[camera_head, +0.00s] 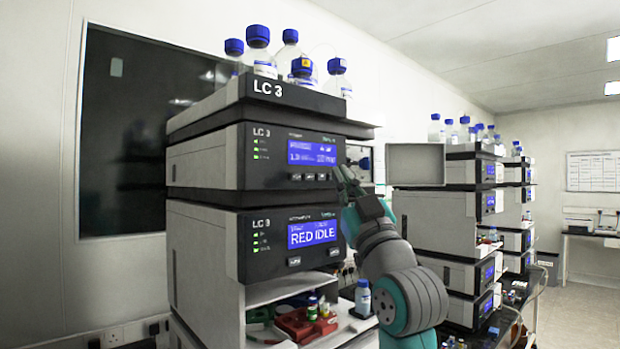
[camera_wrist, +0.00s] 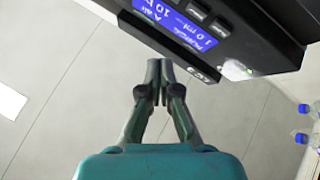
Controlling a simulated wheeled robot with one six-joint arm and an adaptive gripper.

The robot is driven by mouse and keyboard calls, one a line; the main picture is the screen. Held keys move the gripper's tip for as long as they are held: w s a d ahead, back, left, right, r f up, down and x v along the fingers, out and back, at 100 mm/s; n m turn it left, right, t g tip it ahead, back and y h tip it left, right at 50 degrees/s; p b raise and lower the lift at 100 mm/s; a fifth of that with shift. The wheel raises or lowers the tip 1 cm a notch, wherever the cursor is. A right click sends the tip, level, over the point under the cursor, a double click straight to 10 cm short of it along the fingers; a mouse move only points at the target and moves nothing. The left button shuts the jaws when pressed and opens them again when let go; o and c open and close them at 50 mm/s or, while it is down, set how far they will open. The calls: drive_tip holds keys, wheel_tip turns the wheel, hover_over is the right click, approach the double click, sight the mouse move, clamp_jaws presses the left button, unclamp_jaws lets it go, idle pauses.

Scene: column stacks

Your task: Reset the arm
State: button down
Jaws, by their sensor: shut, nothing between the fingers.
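My gripper (camera_wrist: 160,73) is shut and empty in the wrist view, its two fingertips together just below the edge of a dark instrument panel with a blue display (camera_wrist: 178,22). In the head view my gripper (camera_head: 343,177) is at the right front edge of the LC 3 stack (camera_head: 205,160), close to its upper module. I cannot tell whether it touches the panel. My arm is bent and reaches up from the lower right.
The lower module's display (camera_head: 312,233) reads RED IDLE. Blue-capped bottles (camera_head: 258,50) stand on top. An open bay below holds a red tray (camera_head: 305,322) and small bottles. More stacks (camera_head: 470,215) stand behind to the right, with open floor (camera_head: 585,290) beyond.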

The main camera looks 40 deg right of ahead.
idle(0.4)
drive_tip(key=w+a+f+m+g, duration=0.1)
drive_tip(key=w+a+f, duration=0.1)
drive_tip(key=f, duration=0.9)
drive_tip(key=w+a+f+m+g, duration=0.1)
drive_tip(key=w+f+g, duration=0.15)
drive_tip(key=f, duration=0.95)
drive_tip(key=s+a+f+g+y, duration=0.1)
drive_tip(key=s+a+f, duration=0.25)
drive_tip(key=f, duration=0.75)
drive_tip(key=s+a+f+g+y, duration=0.15)
drive_tip(key=a+f, duration=0.25)
drive_tip(key=f, duration=0.7)
drive_tip(key=s+a+f+g+y, duration=0.1)
drive_tip(key=s+a+f, duration=0.3)
drive_tip(key=s+f, duration=0.4)
drive_tip(key=s+a+f+g+y, duration=0.1)
drive_tip(key=s+a+f, duration=0.4)
drive_tip(key=s+f, duration=0.3)
drive_tip(key=s+a+f+g+y, duration=0.1)
drive_tip(key=s+a+f, duration=0.1)
drive_tip(key=s, duration=0.8)
drive_tip(key=s+a+f+n+g+y, duration=0.1)
drive_tip(key=s+a+f+y, duration=0.1)
drive_tip(key=s, duration=0.9)
drive_tip(key=shift+g, duration=0.4)
drive_tip(key=shift+s+f, duration=0.1)
